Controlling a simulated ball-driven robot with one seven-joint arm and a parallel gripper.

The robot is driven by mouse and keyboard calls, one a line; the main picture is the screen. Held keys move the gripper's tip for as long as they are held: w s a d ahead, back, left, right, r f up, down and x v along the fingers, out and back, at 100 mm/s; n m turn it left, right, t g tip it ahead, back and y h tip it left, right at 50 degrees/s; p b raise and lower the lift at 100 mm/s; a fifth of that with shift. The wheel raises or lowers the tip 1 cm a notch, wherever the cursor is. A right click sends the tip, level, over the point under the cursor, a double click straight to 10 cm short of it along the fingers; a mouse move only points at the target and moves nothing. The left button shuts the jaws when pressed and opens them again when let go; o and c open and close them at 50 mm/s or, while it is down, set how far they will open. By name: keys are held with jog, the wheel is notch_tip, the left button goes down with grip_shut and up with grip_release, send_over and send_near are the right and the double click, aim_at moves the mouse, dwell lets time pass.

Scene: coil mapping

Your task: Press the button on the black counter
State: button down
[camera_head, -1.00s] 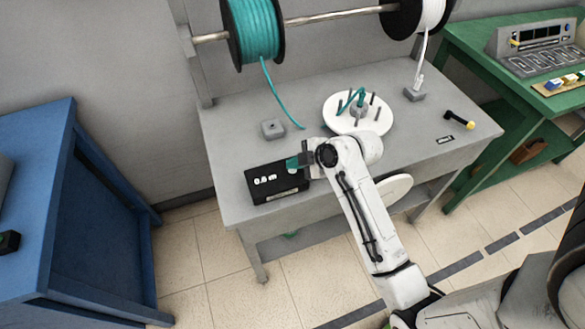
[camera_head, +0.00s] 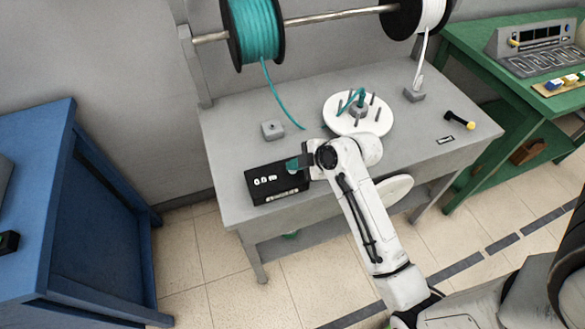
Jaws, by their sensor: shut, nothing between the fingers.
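The black counter (camera_head: 270,192) sits at the front left of the grey bench, with white characters on its top face. A small teal-green piece (camera_head: 292,164) shows at the counter's back right corner, right by my fingertips; I cannot tell whether it is the button or part of my gripper. My gripper (camera_head: 297,163) is at that corner, shut and empty, reaching in from the right. Whether it touches the counter cannot be told. My white arm hides what lies just right of the counter.
The grey bench (camera_head: 232,140) also holds a white winding disc (camera_head: 341,122) with pegs, a small grey block (camera_head: 272,130) and a black handle with a yellow end (camera_head: 460,120). A teal spool (camera_head: 252,30) hangs above. A blue cabinet (camera_head: 45,200) stands left, a green table (camera_head: 480,50) right.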

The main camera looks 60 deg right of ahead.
aim_at(295, 172)
jog(key=shift+r+p, duration=0.55)
jog(key=shift+r, duration=0.2)
notch_tip(295, 172, up, 5)
jog(key=p, duration=0.4)
jog(key=shift+p, duration=0.3)
dwell(0.6)
jog(key=s+a+f+m+g+b, duration=0.1)
jog(key=s+a+f+m+g, duration=0.2)
jog(key=s, duration=0.6)
jog(key=s+a+f+m+g+h+b, duration=0.1)
jog(key=s+a+f+m+g, duration=0.3)
jog(key=s+a+m, duration=0.4)
jog(key=shift+s+a+g+b, duration=0.6)
jog(key=shift+s+a+b, duration=0.15)
jog(key=shift+s+a, duration=0.35)
